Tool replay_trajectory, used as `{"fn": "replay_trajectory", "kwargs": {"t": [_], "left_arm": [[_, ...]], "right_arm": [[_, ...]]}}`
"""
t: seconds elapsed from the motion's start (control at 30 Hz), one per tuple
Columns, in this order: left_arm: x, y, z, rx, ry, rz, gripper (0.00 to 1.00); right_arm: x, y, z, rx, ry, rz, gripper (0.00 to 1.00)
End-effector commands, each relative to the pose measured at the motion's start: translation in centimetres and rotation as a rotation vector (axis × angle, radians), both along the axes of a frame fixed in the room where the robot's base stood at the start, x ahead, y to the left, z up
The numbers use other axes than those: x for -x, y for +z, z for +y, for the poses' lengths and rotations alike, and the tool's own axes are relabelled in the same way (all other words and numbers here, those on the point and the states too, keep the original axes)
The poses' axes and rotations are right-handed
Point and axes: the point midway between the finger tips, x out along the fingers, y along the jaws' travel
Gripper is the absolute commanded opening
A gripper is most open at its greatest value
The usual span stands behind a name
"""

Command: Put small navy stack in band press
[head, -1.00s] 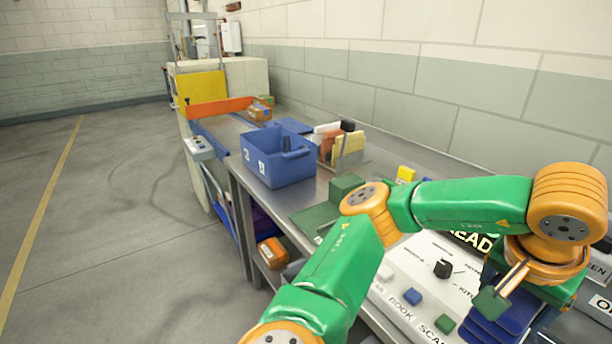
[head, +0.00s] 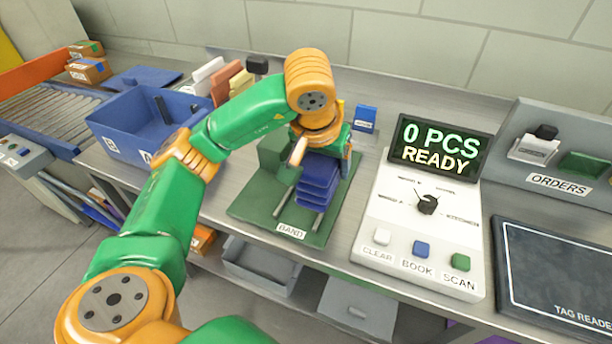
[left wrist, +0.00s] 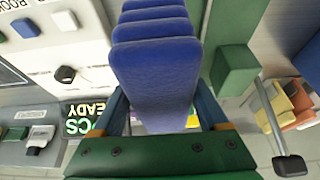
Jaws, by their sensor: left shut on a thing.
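The small navy stack (head: 318,182), several folded navy pieces in layers, is gripped in my left gripper (head: 322,158). It hangs over the band press (head: 250,208), a green base labelled BAND with a green block and metal rods. In the left wrist view the stack (left wrist: 155,65) sits between both fingers, and the press's green block (left wrist: 234,70) stands beside it. I cannot tell whether the stack touches the press base. The wrist hides part of the press. My right gripper is out of view.
Right of the press stands a white console (head: 400,235) with a dial, buttons and a screen (head: 440,147) reading "0 PCS READY". A blue bin (head: 125,125) is to the left. A tag reader pad (head: 555,265) lies at the far right.

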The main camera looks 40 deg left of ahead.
Motion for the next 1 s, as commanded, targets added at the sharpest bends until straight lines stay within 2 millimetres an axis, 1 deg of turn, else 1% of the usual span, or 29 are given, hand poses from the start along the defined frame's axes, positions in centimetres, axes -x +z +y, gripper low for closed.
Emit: {"fn": "replay_trajectory", "kwargs": {"t": [0.03, 0.13, 0.27, 0.3, 0.43, 0.53, 0.73, 0.83, 0.87, 0.9, 0.93, 1.0], "left_arm": [[-0.2, -2.3, 0.8, 0.005, 0.003, 0.009, 0.05], [-0.9, -3.6, 2.6, 0.000, 0.004, 0.007, 0.05], [-1.4, -5.0, 3.7, 0.000, 0.000, 0.004, 0.05], [-1.6, -5.6, 4.2, -0.001, 0.000, 0.005, 0.05], [-1.5, -7.7, 4.1, 0.000, -0.005, 0.007, 0.05], [-1.6, -8.6, 4.1, 0.000, -0.004, 0.002, 0.05], [-1.7, -8.7, 4.1, 0.000, -0.004, 0.000, 0.05], [-1.7, -9.1, 4.1, 0.000, -0.004, 0.000, 0.05], [-1.6, -8.9, 4.0, 0.001, -0.004, 0.001, 0.85], [-1.6, -8.9, 4.0, 0.001, -0.004, 0.001, 0.96], [-1.7, -8.9, 4.0, 0.001, -0.004, 0.001, 1.00], [-1.7, -8.9, 4.0, 0.001, -0.004, 0.001, 1.00]], "right_arm": [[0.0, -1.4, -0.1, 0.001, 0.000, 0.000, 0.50], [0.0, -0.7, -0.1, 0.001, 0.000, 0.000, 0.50], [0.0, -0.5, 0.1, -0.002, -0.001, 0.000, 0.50], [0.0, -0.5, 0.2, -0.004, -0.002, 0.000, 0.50], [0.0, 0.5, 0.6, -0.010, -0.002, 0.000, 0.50], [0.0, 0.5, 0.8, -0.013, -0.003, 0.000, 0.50], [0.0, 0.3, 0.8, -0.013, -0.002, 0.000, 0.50], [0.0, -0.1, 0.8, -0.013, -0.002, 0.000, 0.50], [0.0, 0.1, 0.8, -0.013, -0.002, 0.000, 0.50], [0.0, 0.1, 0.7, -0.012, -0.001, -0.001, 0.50], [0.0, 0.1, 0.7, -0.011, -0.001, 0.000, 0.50], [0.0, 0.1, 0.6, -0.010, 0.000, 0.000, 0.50]]}}
